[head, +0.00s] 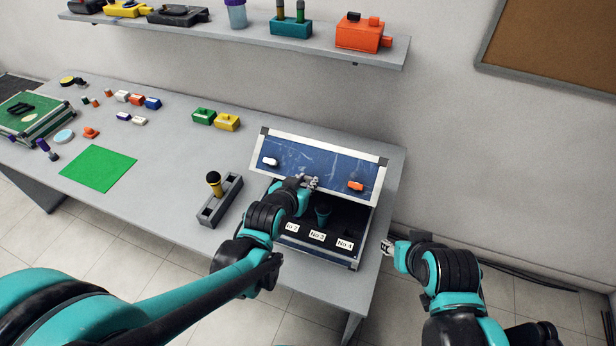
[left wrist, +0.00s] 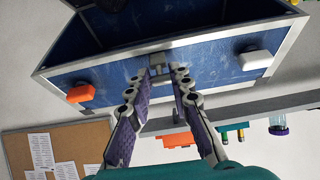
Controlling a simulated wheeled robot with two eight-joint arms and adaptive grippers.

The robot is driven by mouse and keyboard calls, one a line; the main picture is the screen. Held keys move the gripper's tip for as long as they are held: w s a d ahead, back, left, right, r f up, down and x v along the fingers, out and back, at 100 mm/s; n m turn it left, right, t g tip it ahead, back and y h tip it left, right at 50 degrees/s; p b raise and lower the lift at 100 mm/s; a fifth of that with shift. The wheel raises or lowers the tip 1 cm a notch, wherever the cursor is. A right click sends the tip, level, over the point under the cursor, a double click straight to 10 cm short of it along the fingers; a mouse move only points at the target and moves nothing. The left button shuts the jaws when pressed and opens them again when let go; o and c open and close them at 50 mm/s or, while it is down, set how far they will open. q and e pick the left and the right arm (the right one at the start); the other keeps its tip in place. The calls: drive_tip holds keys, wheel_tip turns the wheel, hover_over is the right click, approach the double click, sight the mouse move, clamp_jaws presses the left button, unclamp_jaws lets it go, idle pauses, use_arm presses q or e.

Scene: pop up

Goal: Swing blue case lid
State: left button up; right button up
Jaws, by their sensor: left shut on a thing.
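The blue case lid (head: 318,160) is raised at a tilt above the dark case (head: 325,255) on the table. A white latch (head: 270,162) and an orange latch (head: 355,186) sit on its blue face. My left gripper (head: 309,182) is at the lid's lower middle. In the left wrist view, the fingers of my left gripper (left wrist: 164,74) are shut on a small grey part at the middle of the lid edge (left wrist: 215,80). My right gripper (head: 388,247) is beside the table's right edge, apart from the case; its jaw opening is unclear.
A grey holder (head: 221,200) with a yellow-and-black tool stands left of the case. Green and yellow blocks (head: 227,122) lie behind it. A shelf (head: 300,42) with several items hangs above. Table (head: 160,190) around the green sheet (head: 98,168) is mostly clear.

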use_arm(q)
drive_tip(key=shift+s+a+f+b, duration=0.25)
drive_tip(key=shift+s+f+b, duration=0.1)
drive_tip(key=shift+s+f, duration=0.35)
drive_tip(key=shift+s+a+f+b, duration=0.2)
drive_tip(key=shift+s+f+b, duration=0.2)
drive_tip(key=shift+s+f, duration=0.25)
drive_tip(key=shift+s+a+f+b, duration=0.3)
drive_tip(key=shift+s+f, duration=0.2)
drive_tip(key=shift+s, duration=0.35)
drive_tip(key=s+a+f+b, duration=0.1)
drive_tip(key=s+f+b, duration=0.3)
drive_tip(key=f+b, duration=0.1)
drive_tip(key=shift+s+f, duration=0.2)
drive_tip(key=shift+f, duration=0.4)
drive_tip(key=shift+a, duration=0.1)
wheel_tip(320, 180, down, 7)
drive_tip(key=s+b, duration=0.2)
drive_tip(key=b, duration=0.2)
drive_tip(key=shift+s+a+f+b, duration=0.15)
drive_tip(key=shift+a+b, duration=0.2)
